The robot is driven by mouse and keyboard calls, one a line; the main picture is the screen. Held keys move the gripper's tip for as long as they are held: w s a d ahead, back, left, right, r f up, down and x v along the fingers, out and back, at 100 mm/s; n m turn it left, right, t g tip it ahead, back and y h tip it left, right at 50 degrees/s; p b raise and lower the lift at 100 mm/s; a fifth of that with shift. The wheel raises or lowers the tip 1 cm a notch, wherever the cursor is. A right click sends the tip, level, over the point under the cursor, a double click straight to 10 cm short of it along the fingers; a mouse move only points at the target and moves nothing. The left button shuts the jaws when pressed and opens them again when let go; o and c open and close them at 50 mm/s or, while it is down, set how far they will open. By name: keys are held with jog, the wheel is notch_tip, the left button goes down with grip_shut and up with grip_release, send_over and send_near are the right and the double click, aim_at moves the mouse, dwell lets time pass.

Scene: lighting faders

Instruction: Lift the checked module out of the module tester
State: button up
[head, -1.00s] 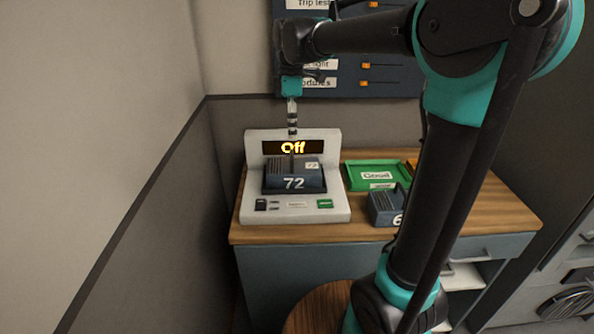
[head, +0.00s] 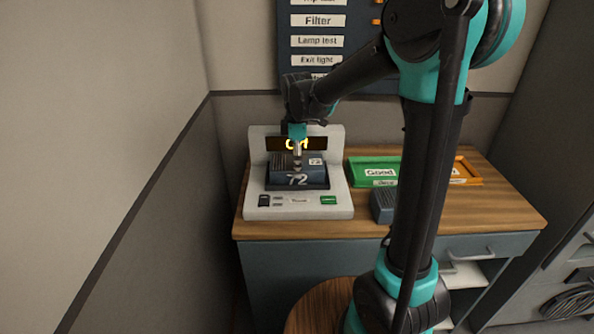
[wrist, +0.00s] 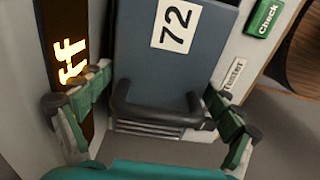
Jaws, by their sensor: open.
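The checked module is a dark blue-grey block labelled 72 (head: 316,171), with a ribbed side. It sits in the bay of the white module tester (head: 340,205), whose display glows orange, partly hidden by my arm; it reads Off in the earlier head view. My gripper (head: 297,168) points down right over the module. In the wrist view, the module (wrist: 200,65) with its black handle (wrist: 155,115) shows between the two spread green fingers of my gripper (wrist: 165,110). The gripper is open; I cannot tell whether a finger touches the handle.
A green tray marked Good (head: 360,172) and an orange tray (head: 466,172) lie on the wooden bench top right of the tester. Another dark module (head: 382,207) stands in front of the green tray, partly hidden by my arm. A wall panel with labels (head: 318,40) hangs behind.

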jog(key=shift+f, duration=0.6)
jog(key=c, duration=1.5)
jog(key=shift+r, duration=0.1)
